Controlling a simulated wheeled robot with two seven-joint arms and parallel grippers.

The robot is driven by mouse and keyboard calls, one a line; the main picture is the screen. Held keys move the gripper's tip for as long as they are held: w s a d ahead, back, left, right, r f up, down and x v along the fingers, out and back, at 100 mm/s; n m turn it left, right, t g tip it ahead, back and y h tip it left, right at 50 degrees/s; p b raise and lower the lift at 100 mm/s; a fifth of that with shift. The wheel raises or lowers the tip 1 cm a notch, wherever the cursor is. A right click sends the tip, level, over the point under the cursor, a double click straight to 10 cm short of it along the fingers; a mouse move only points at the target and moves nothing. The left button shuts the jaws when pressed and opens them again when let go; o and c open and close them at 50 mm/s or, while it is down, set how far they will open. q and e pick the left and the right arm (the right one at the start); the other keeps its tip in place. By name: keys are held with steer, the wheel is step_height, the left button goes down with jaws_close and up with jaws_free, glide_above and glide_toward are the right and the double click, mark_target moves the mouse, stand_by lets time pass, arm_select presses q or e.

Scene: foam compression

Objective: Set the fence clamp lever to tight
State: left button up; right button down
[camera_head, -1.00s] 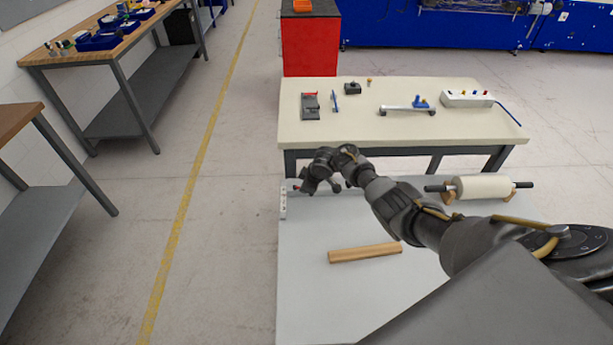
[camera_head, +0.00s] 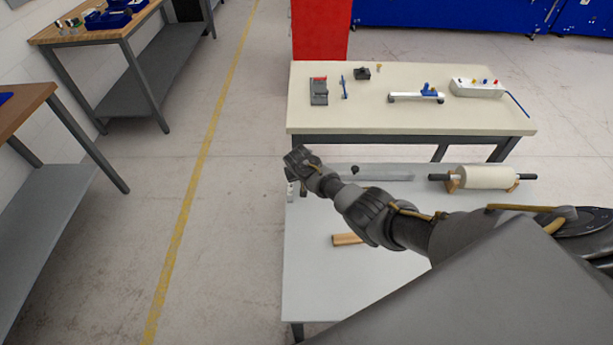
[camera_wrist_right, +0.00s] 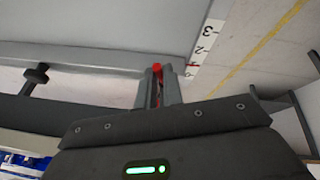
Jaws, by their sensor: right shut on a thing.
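My right gripper (camera_wrist_right: 160,92) is shut on the red fence clamp lever (camera_wrist_right: 157,68) in the right wrist view. Only small red parts of the lever show between the two grey fingers. A white scale with black numbers (camera_wrist_right: 207,45) lies just beyond the fingertips. The grey fence (camera_wrist_right: 90,60) runs to the left of the fingers. In the head view my right gripper (camera_head: 298,162) is at the far left corner of the near table, and its fingertips and the lever are hidden there. My left gripper is in neither view.
A wooden bar (camera_head: 346,240) lies on the near table (camera_head: 325,285), partly behind my right arm. A white roller (camera_head: 487,177) sits at its back right. A dark knob (camera_wrist_right: 35,78) stands left of the fingers. The cream table (camera_head: 410,112) behind holds several small things.

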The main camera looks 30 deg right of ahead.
steer(key=shift+w+a+m+g+h+b, duration=0.1)
steer(key=shift+a+m+g+h+b, duration=0.15)
steer(key=shift+m, duration=0.35)
steer(key=shift+w+a+m+g+h+b, duration=0.1)
steer(key=shift+a+m+h+b, duration=0.15)
steer(key=shift+m, duration=0.35)
steer(key=c, duration=1.5)
jaws_free()
steer(key=shift+r, duration=0.1)
